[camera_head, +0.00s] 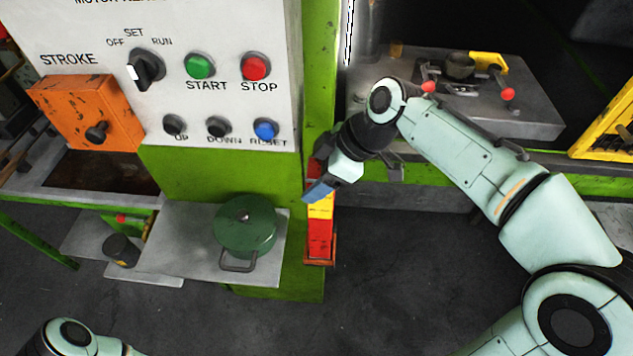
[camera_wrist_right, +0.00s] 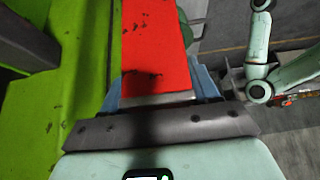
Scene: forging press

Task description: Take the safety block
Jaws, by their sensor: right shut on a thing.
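The safety block (camera_head: 319,233) is a tall bar with red and yellow bands and worn paint. In the head view it stands upright against the green press frame, its lower end at a small orange-brown holder (camera_head: 320,262). My right gripper (camera_head: 318,192) is at its upper part and shut on it. In the right wrist view the red face of the block (camera_wrist_right: 152,45) runs up from between the blue fingers of the right gripper (camera_wrist_right: 158,90). The gripper hides part of the block in the head view. Of my left arm only a part shows at the bottom left; its gripper is out of view.
A control panel (camera_head: 215,100) with buttons and a switch is left of the block. A green lidded pot (camera_head: 245,225) stands on a grey shelf (camera_head: 175,245) below it. The press bed (camera_head: 530,110) with a yellow-handled tool (camera_head: 488,60) is at right. Dark floor is clear in front.

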